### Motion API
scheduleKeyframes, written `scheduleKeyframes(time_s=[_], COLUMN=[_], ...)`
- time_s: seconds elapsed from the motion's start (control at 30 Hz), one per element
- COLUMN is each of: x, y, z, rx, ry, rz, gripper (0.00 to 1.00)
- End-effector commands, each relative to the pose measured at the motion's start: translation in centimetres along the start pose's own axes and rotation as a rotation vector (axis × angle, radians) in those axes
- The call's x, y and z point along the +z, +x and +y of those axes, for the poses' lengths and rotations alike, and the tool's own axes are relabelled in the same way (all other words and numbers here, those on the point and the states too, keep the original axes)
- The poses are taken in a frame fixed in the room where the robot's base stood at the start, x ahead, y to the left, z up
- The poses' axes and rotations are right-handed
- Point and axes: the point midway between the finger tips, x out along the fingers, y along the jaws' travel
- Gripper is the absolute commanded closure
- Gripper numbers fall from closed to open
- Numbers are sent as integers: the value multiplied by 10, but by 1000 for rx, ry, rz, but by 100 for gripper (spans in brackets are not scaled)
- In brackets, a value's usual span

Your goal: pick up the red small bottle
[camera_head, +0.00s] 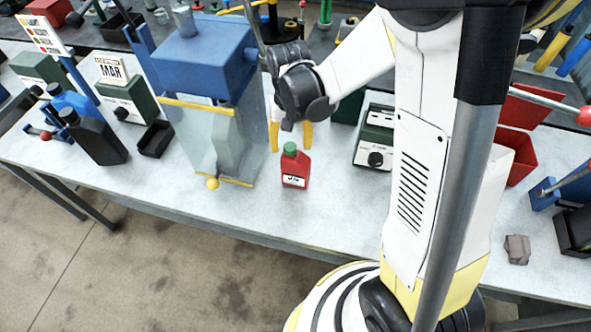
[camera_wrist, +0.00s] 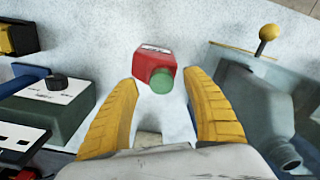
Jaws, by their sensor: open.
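The small red bottle (camera_head: 295,170) with a green cap stands upright on the light worktable (camera_head: 330,200), near its front edge. My gripper (camera_head: 291,138) is just behind and above it, with yellow fingers pointing down. In the wrist view, the red bottle (camera_wrist: 154,64) lies ahead of the gap between the fingertips (camera_wrist: 163,82), its green cap towards me. The fingers are spread apart with nothing between them. I cannot tell whether either finger touches the bottle.
A blue-topped machine with a clear guard (camera_head: 205,110) and yellow knob stands close left of the bottle. A green-and-white instrument box (camera_head: 376,138) stands to the right. Black (camera_head: 93,137) and blue jugs are at far left. A red bin (camera_head: 515,150) is at right. Tabletop before the bottle is clear.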

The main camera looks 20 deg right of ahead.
Motion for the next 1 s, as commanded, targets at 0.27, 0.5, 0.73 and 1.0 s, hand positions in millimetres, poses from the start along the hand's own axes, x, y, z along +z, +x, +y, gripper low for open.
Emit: scheduleKeyframes(time_s=[0.27,0.5,0.73,1.0], x=[0,0,0,0], y=[23,22,22,22], z=[0,0,0,0], rx=[-1,-1,-1,-1], ry=[0,0,0,0], rz=[0,0,0,0], gripper=[43,72,100,100])
